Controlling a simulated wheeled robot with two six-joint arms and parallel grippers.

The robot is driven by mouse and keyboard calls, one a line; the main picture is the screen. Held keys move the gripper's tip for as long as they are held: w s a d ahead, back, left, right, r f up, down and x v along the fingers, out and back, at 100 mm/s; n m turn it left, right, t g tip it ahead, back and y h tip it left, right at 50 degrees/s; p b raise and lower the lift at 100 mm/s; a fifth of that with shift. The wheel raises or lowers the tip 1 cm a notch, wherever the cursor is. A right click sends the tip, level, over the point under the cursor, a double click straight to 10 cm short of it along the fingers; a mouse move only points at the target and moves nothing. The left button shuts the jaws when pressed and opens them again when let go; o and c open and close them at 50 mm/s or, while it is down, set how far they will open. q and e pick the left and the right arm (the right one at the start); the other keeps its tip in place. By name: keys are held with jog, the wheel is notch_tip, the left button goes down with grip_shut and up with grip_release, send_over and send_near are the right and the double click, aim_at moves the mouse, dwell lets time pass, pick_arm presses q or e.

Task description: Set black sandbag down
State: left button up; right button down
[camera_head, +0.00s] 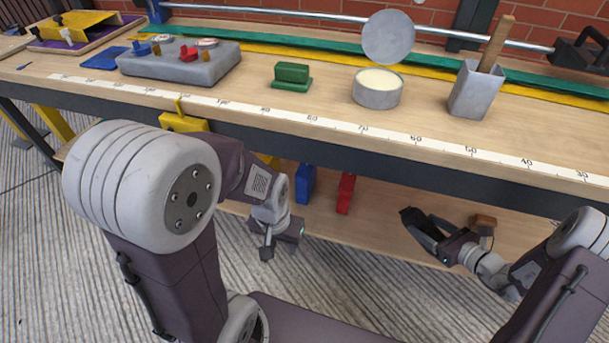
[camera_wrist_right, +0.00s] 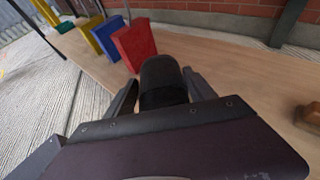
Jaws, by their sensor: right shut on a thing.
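My right gripper (camera_head: 432,236) is over the lower wooden shelf in the head view, under the workbench. It is shut on a black sandbag, which shows as a dark cylinder-like shape between the fingers in the right wrist view (camera_wrist_right: 162,80) and at the gripper's tip in the head view (camera_head: 415,220). Whether the bag touches the shelf cannot be told. My left gripper (camera_head: 267,250) hangs low in front of the lower shelf, pointing down; its fingers are too small to tell whether they are apart.
The lower shelf (camera_head: 375,235) has a red block (camera_head: 346,194) and a blue block (camera_head: 305,185), with green and yellow ones beyond (camera_wrist_right: 88,37). A brown object (camera_head: 484,221) lies right of the gripper. The bench edge (camera_head: 400,167) overhangs.

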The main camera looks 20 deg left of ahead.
jog(key=shift+r, duration=0.15)
jog(key=shift+w+f, duration=0.15)
jog(key=shift+f, duration=0.05)
jog(key=w+f+b, duration=0.2)
jog(key=w, duration=0.1)
jog(key=w+f+b, duration=0.2)
jog(key=w, duration=0.2)
jog(key=w+f+b, duration=0.2)
jog(key=w+b, duration=0.1)
jog(key=w, duration=0.1)
jog(key=shift+a+f, duration=0.25)
jog(key=shift+f, duration=0.15)
jog(key=shift+w, duration=0.2)
notch_tip(320, 180, down, 4)
jog(key=b, duration=0.3)
jog(key=shift+f+b, duration=0.15)
jog(key=shift+b, duration=0.2)
jog(key=shift+r, duration=0.25)
jog(key=shift+f, duration=0.15)
jog(key=shift+c, duration=1.6)
grip_release()
jog(key=shift+s, duration=0.1)
